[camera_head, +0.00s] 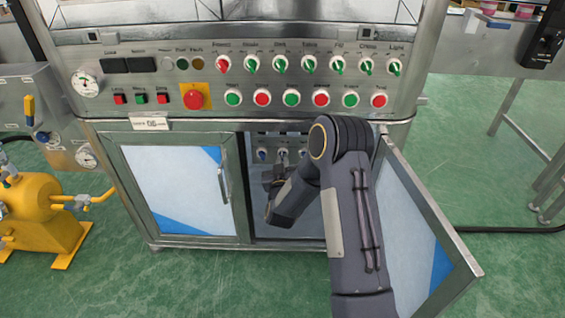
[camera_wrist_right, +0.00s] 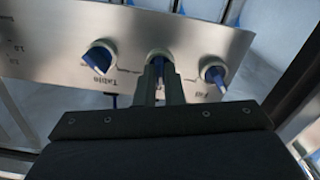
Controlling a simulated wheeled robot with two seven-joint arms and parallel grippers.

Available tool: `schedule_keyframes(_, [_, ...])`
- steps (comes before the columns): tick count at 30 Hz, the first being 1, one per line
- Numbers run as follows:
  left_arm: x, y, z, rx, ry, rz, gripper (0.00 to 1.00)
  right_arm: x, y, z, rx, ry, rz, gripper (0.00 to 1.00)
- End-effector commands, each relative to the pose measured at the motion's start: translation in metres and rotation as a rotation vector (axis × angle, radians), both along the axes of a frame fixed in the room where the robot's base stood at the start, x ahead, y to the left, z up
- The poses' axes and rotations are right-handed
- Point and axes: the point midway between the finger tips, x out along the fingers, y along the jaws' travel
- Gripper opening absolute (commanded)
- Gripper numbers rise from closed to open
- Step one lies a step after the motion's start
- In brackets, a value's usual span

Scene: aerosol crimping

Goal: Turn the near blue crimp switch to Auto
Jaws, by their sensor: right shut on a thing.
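Inside the open cabinet, a small metal panel carries three round switches with blue levers. In the right wrist view they are one beside the label "Table" (camera_wrist_right: 100,57), a middle switch (camera_wrist_right: 158,56) and one beside the label "Fill" (camera_wrist_right: 214,72). The middle switch's label is hidden, so I cannot read which one is the crimp switch. My right gripper (camera_wrist_right: 160,82) is shut on the middle switch's blue lever. In the head view, my right gripper (camera_head: 279,172) reaches into the cabinet, with the panel (camera_head: 272,144) just behind it. My left gripper is out of view.
The cabinet's right door (camera_head: 420,225) stands open beside my right arm; its left door (camera_head: 180,190) is shut. The upper console (camera_head: 150,45) holds rows of switches and buttons above the opening. A yellow pump (camera_head: 35,205) stands at left.

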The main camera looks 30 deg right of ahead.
Motion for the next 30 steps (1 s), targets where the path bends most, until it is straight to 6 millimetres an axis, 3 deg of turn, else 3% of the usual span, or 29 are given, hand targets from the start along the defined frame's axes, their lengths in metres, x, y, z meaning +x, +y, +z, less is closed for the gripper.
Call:
schedule_keyframes(15, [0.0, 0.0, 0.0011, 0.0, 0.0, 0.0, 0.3, -0.0005, 0.0007, -0.0012, -0.349, 0.218, 0.001, 0.0])
schedule_keyframes(30, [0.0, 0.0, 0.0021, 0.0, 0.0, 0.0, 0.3, -0.0009, 0.0002, -0.0024, -0.459, 0.289, 0.0, 0.0])
